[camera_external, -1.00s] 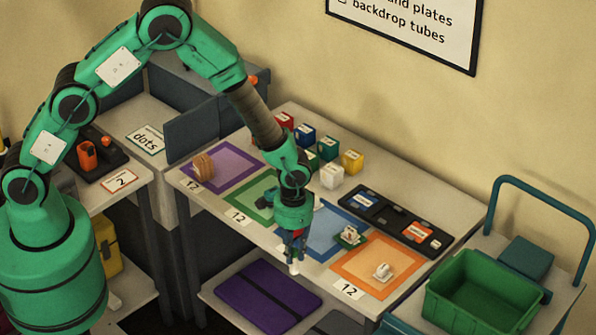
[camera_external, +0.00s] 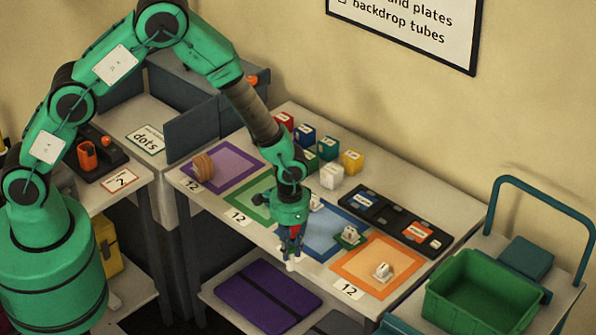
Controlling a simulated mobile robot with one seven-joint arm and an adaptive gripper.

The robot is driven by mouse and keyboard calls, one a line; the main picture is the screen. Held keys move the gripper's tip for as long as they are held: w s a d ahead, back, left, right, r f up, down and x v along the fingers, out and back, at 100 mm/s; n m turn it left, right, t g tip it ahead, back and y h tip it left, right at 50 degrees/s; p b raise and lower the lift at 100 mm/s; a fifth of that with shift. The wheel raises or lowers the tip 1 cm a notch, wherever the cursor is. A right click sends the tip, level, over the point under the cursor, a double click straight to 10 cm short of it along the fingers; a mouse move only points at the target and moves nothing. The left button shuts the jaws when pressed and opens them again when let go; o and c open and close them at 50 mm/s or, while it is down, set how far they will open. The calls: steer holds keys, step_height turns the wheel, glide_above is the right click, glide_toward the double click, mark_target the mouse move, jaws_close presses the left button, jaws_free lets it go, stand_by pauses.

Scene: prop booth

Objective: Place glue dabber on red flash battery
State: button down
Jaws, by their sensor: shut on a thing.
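My gripper (camera_external: 291,248) points down above the front edge of the table, in front of the blue-bordered mat. It is shut on a small, mostly hidden thing with a white lower end (camera_external: 292,265), which may be the glue dabber; it is too small to be sure. A red labelled block (camera_external: 284,119), which may be the red flash battery, stands at the back of the table, farthest left in a group of coloured blocks. My gripper is well in front of that block and apart from it.
Blue (camera_external: 304,134), green, yellow (camera_external: 351,161) and white (camera_external: 331,175) blocks stand close to the red one. A dark tray (camera_external: 382,218) lies to their right. Small items sit on the blue and orange mats. A brown round thing (camera_external: 203,166) is on the purple mat (camera_external: 236,160).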

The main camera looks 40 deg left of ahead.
steer(key=a+r+n+b, duration=0.1)
steer(key=a+r+b, duration=0.1)
steer(key=a, duration=0.7)
steer(key=a+r+b, duration=0.2)
steer(key=a+r, duration=0.2)
steer(key=a, duration=0.6)
steer(key=shift+s+n, duration=0.15)
steer(key=shift+n, duration=0.25)
steer(key=w+d, duration=0.3)
steer(key=w, duration=0.4)
steer(key=w+d+f, duration=0.1)
steer(key=w+d, duration=0.1)
steer(key=w, duration=0.6)
steer(key=shift+d+f+b, duration=0.25)
steer(key=shift+d+b, duration=0.15)
steer(key=shift+f, duration=0.15)
steer(key=shift+f, duration=1.65)
